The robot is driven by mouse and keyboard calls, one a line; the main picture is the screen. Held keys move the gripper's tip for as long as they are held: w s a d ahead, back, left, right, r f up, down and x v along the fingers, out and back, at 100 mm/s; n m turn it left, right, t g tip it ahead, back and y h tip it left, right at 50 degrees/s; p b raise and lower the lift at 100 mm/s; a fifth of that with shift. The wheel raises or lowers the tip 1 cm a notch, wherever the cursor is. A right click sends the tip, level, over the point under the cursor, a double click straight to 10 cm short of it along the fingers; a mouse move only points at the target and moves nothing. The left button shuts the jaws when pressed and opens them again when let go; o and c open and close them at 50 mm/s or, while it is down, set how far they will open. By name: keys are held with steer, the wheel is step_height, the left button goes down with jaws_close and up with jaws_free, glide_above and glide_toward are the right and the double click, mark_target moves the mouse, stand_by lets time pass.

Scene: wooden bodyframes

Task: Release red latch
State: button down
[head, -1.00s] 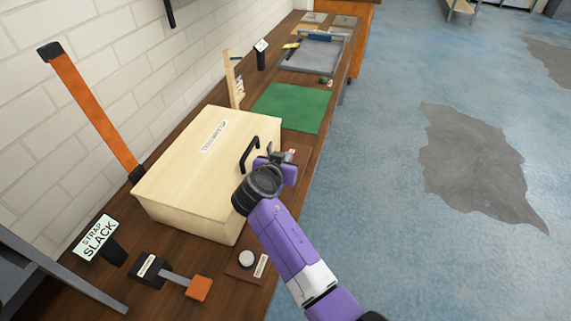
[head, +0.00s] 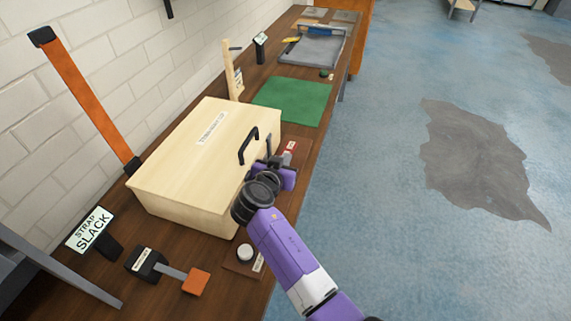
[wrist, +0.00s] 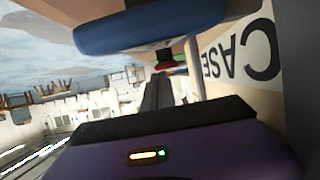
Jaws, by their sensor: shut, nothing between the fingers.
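A pale wooden case (head: 180,160) with a black handle (head: 249,147) stands on the bench. A small red piece with a white label (head: 290,148) shows just past my gripper, by the case's front side; I cannot tell whether it is the latch itself. In the wrist view a small red part (wrist: 172,62) shows beside the pale case wall (wrist: 240,60), which bears upside-down "CASE" lettering. My gripper (head: 272,163) is shut and empty, close to the case's front side below the handle. Contact is not clear, and my wrist hides part of that side.
An orange strap (head: 90,100) rises at the left by the wall. A "STRAP SLACK" sign (head: 91,230), an orange-ended lever (head: 195,281) and a white round knob (head: 245,252) are nearer. A green mat (head: 292,100) lies beyond the case. The floor at right is open.

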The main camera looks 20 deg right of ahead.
steer(key=shift+s+f+b, duration=0.15)
steer(key=shift+f+b, duration=0.5)
steer(key=shift+b, duration=0.45)
steer(key=b, duration=0.1)
steer(key=f+b, duration=0.1)
steer(key=b, duration=0.1)
steer(key=shift+s+a, duration=0.15)
steer(key=shift+a, duration=0.05)
steer(key=shift+r+p, duration=0.35)
steer(key=shift+r, duration=0.1)
steer(key=shift+r+p, duration=0.35)
steer(key=shift+r, duration=0.35)
steer(key=shift+r, duration=0.1)
